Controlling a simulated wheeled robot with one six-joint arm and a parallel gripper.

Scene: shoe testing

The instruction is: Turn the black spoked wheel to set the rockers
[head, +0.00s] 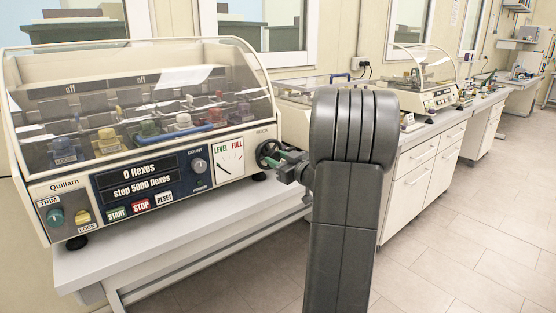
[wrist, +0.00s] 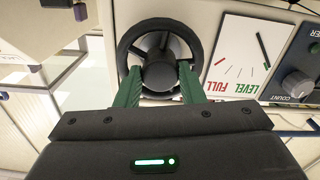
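My gripper (wrist: 158,74) faces the wheel. Its two green fingers are apart, one on each side of the dark hub, with their tips within the rim. I cannot tell whether they touch the hub or spokes. The LEVEL/FULL dial (head: 229,159) is on the front panel beside the wheel and has a thin dark pointer. The rockers, with several coloured pieces, are under the clear hood (head: 230,75).
The display (head: 134,181) reads 0 flexes, stop 5000 flexes. START, STOP and RESET buttons sit below it, and TRIM and LOCK knobs at left. The machine stands on a light bench (head: 90,265). Another hooded machine (head: 440,97) stands farther back. Floor at right is clear.

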